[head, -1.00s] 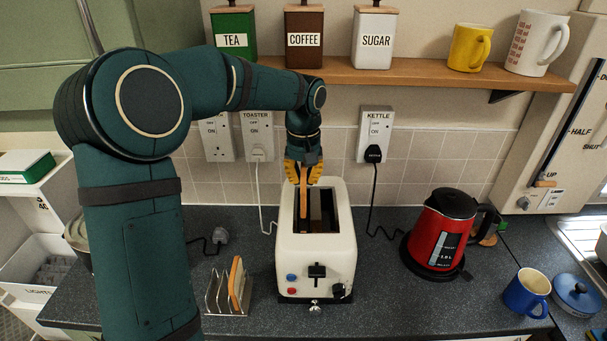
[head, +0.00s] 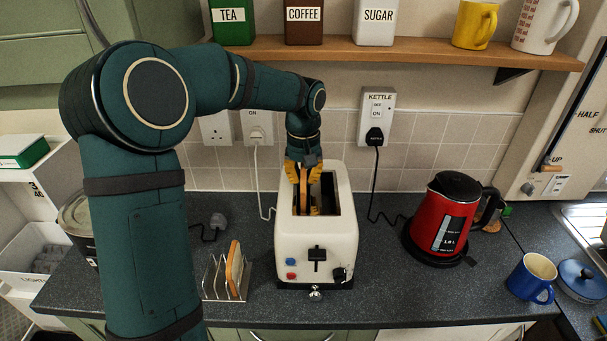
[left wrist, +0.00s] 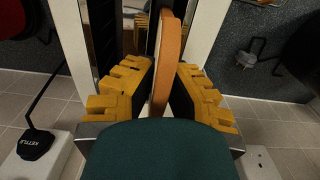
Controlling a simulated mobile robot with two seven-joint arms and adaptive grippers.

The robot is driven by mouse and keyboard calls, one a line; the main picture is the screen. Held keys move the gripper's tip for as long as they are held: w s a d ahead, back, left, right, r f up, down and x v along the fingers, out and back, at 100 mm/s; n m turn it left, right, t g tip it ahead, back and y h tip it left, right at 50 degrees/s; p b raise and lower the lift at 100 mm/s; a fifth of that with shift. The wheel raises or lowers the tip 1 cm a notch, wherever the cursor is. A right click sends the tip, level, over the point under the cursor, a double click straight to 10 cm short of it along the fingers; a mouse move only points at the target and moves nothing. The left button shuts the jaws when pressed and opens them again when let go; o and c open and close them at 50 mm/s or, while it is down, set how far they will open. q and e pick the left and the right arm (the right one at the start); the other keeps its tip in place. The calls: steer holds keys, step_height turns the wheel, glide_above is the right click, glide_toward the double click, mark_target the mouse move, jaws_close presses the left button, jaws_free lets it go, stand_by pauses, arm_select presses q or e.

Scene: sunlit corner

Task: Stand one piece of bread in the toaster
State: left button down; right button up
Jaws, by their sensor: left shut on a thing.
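The cream toaster (head: 316,241) stands on the dark worktop with its long slots facing up. My left gripper (head: 303,174), with yellow fingers, is shut on a slice of bread (head: 303,197) over the toaster's left slot. The slice is upright, in line with the slot, and its lower part seems to be inside. In the left wrist view the slice (left wrist: 167,62) shows edge-on between the yellow fingers (left wrist: 162,95). Its bottom edge is hidden. The other slot is empty. My right gripper is not in view.
A wire rack (head: 213,279) with another slice of bread (head: 234,267) stands left of the toaster. A red kettle (head: 447,218) and a blue mug (head: 530,278) stand to the right. A wooden shelf (head: 420,50) with canisters and mugs runs above. Wall sockets and cords are behind.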

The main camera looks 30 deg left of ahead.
arm_select(q)
steer(key=c, duration=1.1)
jaws_free()
steer(key=shift+o, duration=0.2)
step_height(320, 180, up, 12)
